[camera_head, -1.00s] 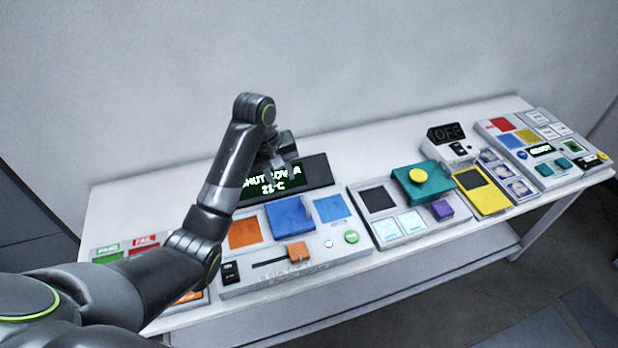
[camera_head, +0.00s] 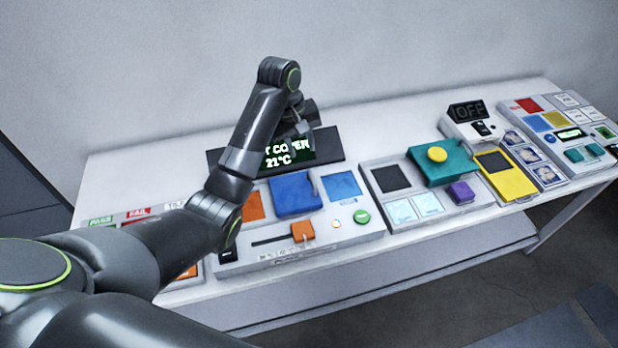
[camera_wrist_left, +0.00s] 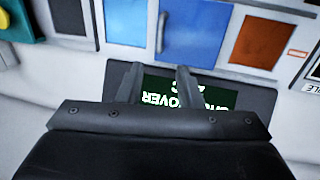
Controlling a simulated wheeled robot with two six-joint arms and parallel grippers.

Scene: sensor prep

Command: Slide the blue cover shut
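The blue cover (camera_head: 295,196) is a raised blue plate on the grey panel (camera_head: 350,233), between an orange square (camera_head: 254,206) and a flat blue square (camera_head: 341,185). In the left wrist view the cover (camera_wrist_left: 200,38) shows a thin upright handle (camera_wrist_left: 161,32) at its left edge. My left gripper (camera_head: 303,138) is above the dark display behind the panel, apart from the cover. In the left wrist view its two fingers (camera_wrist_left: 158,84) stand apart with nothing between them, pointing toward the cover. My right gripper is not in view.
The display (camera_head: 325,147) shows green-white text, partly hidden by my left arm. An orange slider knob (camera_head: 303,232) and a green button (camera_head: 362,216) lie in front of the cover. A teal block with a yellow button (camera_head: 437,154) stands to the right. The wall is behind.

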